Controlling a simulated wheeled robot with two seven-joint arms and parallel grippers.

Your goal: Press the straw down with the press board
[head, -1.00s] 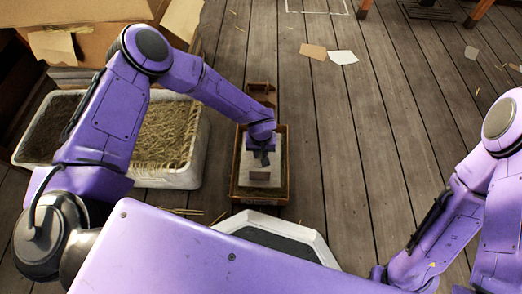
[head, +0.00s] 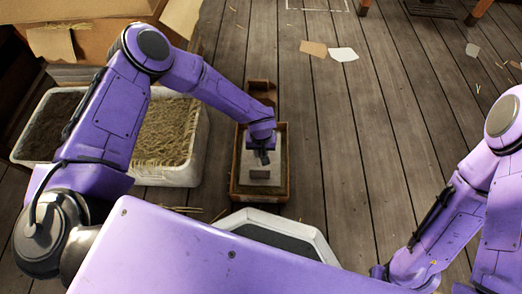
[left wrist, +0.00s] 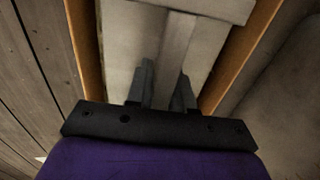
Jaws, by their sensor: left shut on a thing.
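A pale grey press board (head: 276,172) lies inside a narrow wooden box (head: 287,165) on the floor, with straw (head: 258,192) showing along its near edge. My left gripper (head: 263,158) is over the board, pointing down. In the left wrist view, its two fingers (left wrist: 163,92) are shut on a raised grey bar of the press board (left wrist: 178,45), between the box's orange-brown walls (left wrist: 238,58). How far the straw is squeezed under the board is hidden. My right arm shows at the right edge, but its gripper is out of sight.
A white tub (head: 186,178) of straw and dark material stands left of the box. Cardboard boxes (head: 100,14) are behind it. A pale-rimmed dark panel (head: 285,228) lies in front. Bare plank floor is open to the right, with paper scraps (head: 342,56) farther back.

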